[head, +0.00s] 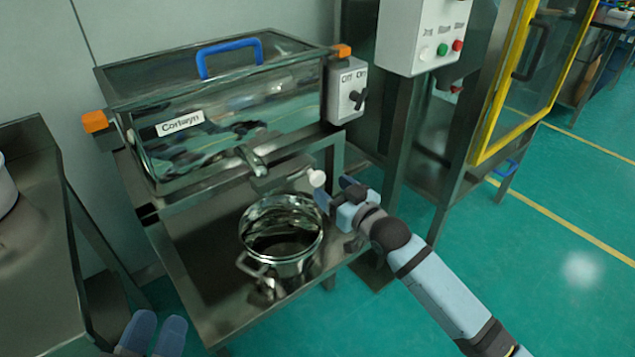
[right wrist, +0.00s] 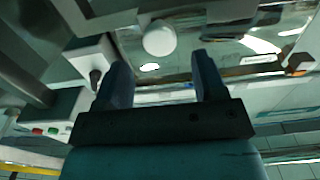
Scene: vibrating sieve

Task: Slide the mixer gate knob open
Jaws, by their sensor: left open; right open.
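The mixer (head: 230,110) is a steel trough with a glassy lid and a blue handle. Its gate has a round white knob (head: 317,178) at the end of a bar on the lower front. My right gripper (head: 336,196) is open close beside the knob, to its right in the head view. In the right wrist view the knob (right wrist: 159,38) lies beyond the two fingertips of my right gripper (right wrist: 157,72), roughly centred between them, and not gripped. My left gripper (head: 153,332) is at the bottom left, empty and away from the mixer.
A steel pot (head: 281,235) stands on the shelf below the mixer outlet. A switch box (head: 346,90) is on the mixer's right end. A control box with coloured buttons (head: 425,38) and a yellow-framed door (head: 505,85) are further right. A steel table (head: 40,240) is at left.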

